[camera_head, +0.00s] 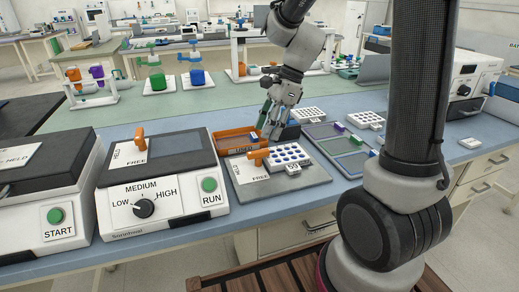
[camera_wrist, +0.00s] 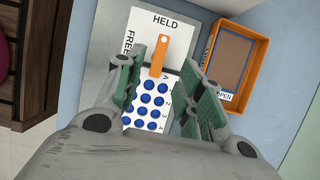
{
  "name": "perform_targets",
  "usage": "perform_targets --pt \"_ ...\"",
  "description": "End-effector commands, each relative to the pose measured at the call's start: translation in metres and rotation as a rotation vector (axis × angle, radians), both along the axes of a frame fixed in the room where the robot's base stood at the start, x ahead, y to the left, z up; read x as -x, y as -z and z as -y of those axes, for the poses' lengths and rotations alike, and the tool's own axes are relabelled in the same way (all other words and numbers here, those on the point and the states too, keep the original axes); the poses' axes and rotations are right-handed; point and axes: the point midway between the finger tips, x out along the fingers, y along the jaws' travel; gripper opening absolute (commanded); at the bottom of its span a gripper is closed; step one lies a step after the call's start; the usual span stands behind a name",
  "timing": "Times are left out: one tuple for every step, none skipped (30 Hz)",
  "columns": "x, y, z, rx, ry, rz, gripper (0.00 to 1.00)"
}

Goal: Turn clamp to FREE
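An orange clamp handle (camera_wrist: 170,50) sits on a white plate (camera_wrist: 134,47) printed HELD and FREE in the wrist view. The handle points toward the HELD side, and FREE is to its left. Just below it is a white rack (camera_wrist: 139,122) with blue tops. My gripper (camera_wrist: 165,68) is open, with its green-padded fingers on either side of the handle, and nothing is held. Contact cannot be told. In the head view the clamp (camera_head: 258,155) lies beside the rack (camera_head: 289,157), with my gripper (camera_head: 267,126) just above and behind it.
An orange tray (camera_head: 238,139) marked OPEN is behind the clamp. A device (camera_head: 165,207) with a knob and RUN button stands left, with another orange clamp (camera_head: 140,140) on top. White racks and colored frames (camera_head: 350,150) lie to the right.

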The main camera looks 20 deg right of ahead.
Motion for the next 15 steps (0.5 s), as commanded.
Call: perform_targets --pt "0.001 0.006 -0.002 0.001 0.0 -0.004 0.38" --pt "0.001 0.011 -0.004 0.001 -0.001 -0.005 0.38" --pt "0.001 0.017 -0.007 0.001 -0.002 -0.005 0.38" --pt "0.001 0.022 -0.009 0.001 -0.003 -0.005 0.38" --pt "0.001 0.027 -0.011 0.001 -0.002 -0.006 0.38" --pt "0.001 0.033 -0.014 0.001 -0.003 -0.006 0.38" --pt "0.001 0.038 -0.015 0.001 -0.003 -0.005 0.38" --pt "0.001 0.042 -0.017 0.002 -0.003 -0.004 0.38" --pt "0.001 0.048 -0.02 0.001 -0.003 -0.004 0.38" --pt "0.001 0.052 -0.021 0.001 -0.003 -0.003 0.38" --pt "0.001 0.055 -0.023 0.001 -0.004 -0.003 0.38" --pt "0.001 0.059 -0.024 0.001 -0.005 -0.003 0.38" --pt "0.001 0.061 -0.025 0.001 -0.003 -0.003 0.38" --pt "0.001 0.063 -0.026 0.001 -0.003 -0.002 0.38" --pt "0.001 0.065 -0.026 0.001 -0.003 -0.002 0.38"
